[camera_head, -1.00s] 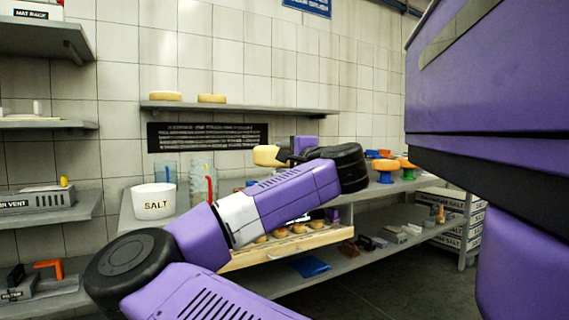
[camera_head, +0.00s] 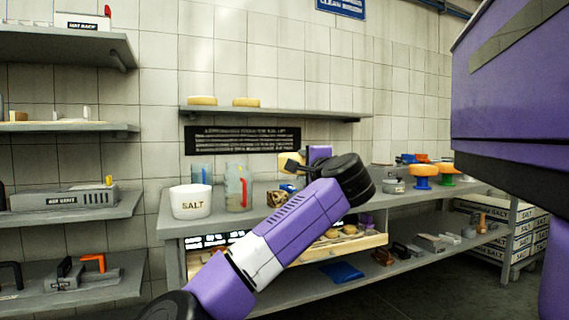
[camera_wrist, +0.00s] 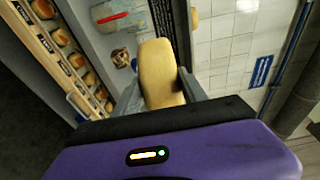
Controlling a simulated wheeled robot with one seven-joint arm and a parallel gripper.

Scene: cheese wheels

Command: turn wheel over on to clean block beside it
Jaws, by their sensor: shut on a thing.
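A pale yellow cheese wheel (camera_wrist: 160,75) is between the fingers of my gripper (camera_wrist: 166,88) in the wrist view, seen edge-on. The gripper is shut on it. In the head view the wheel (camera_head: 291,161) shows only in part beside my gripper (camera_head: 301,165), above the grey bench (camera_head: 262,192). My own arm hides much of the bench in front of it. I cannot make out a clean block beside the wheel in either view.
A white salt tub (camera_head: 191,202) and clear jugs (camera_head: 238,190) stand on the bench at left. Orange and blue stands (camera_head: 421,175) are at right. A wooden tray (camera_head: 372,243) with small rounds sits below. Two cheese wheels (camera_head: 202,101) rest on the wall shelf (camera_head: 300,114).

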